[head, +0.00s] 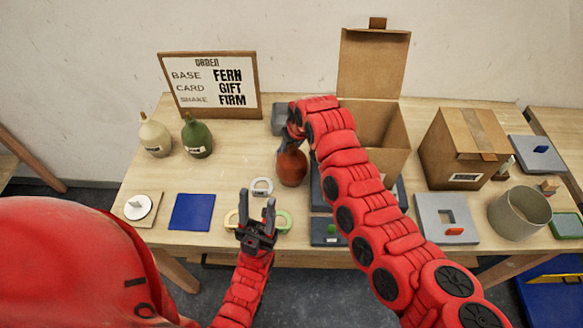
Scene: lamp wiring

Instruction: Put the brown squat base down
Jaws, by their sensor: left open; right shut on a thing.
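The brown squat base (292,168) is a rounded brown body near the middle of the table (225,165). My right gripper (290,143) is at its top and is shut on it, with the arm reaching in from the right. The base looks upright. I cannot tell whether its underside touches the table. My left gripper (257,212) is open and empty, fingers pointing away from me, over the front of the table and nearer me than the brown base.
A cream base (155,140) and a green base (197,139) stand at left below the order sign (210,85). A blue mat (192,212) lies front left. A white ring (262,187) lies near the brown base. An open box (385,135) stands behind my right arm.

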